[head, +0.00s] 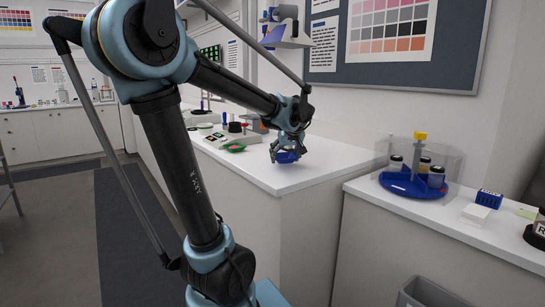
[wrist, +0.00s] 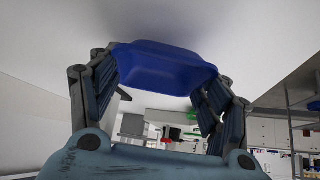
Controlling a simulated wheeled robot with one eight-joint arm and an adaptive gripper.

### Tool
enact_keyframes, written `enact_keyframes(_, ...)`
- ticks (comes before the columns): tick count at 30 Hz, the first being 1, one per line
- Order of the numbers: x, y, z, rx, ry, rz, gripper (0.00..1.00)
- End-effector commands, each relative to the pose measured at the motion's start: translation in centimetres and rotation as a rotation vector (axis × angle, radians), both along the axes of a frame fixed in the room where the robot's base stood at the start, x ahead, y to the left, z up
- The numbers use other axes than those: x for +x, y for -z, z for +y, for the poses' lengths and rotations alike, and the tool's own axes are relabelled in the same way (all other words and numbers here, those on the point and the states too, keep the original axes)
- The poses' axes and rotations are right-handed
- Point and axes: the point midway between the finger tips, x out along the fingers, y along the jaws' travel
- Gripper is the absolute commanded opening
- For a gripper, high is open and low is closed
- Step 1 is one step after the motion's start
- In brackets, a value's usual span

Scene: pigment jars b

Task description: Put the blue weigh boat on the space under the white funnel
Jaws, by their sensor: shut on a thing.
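The blue weigh boat (head: 286,157) is in my gripper (head: 288,143) over the white counter, close to its near right end. In the wrist view the blue weigh boat (wrist: 166,66) spans between the two fingers of my gripper (wrist: 168,68), which are shut on its sides. I cannot tell from these views whether the boat touches the counter or hangs just above it. I cannot make out the white funnel or the space under it in either view.
A clear-walled blue carousel (head: 408,188) with jars stands on the right counter, near a blue box (head: 489,198). Bare counter lies around the held boat.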

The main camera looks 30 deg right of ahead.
Motion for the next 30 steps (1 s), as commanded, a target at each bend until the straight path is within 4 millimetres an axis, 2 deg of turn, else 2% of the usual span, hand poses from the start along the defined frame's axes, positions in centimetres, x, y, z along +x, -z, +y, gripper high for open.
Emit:
enact_keyframes(5,0.9,0.0,-0.3,0.0,-0.003,0.0,0.6)
enact_keyframes(21,11.2,0.0,-3.6,0.0,-0.004,0.0,0.6)
enact_keyframes(25,12.7,0.0,-4.2,-0.001,-0.001,0.0,0.6)
enact_keyframes(30,13.4,0.0,-4.5,0.0,0.0,0.0,0.6)
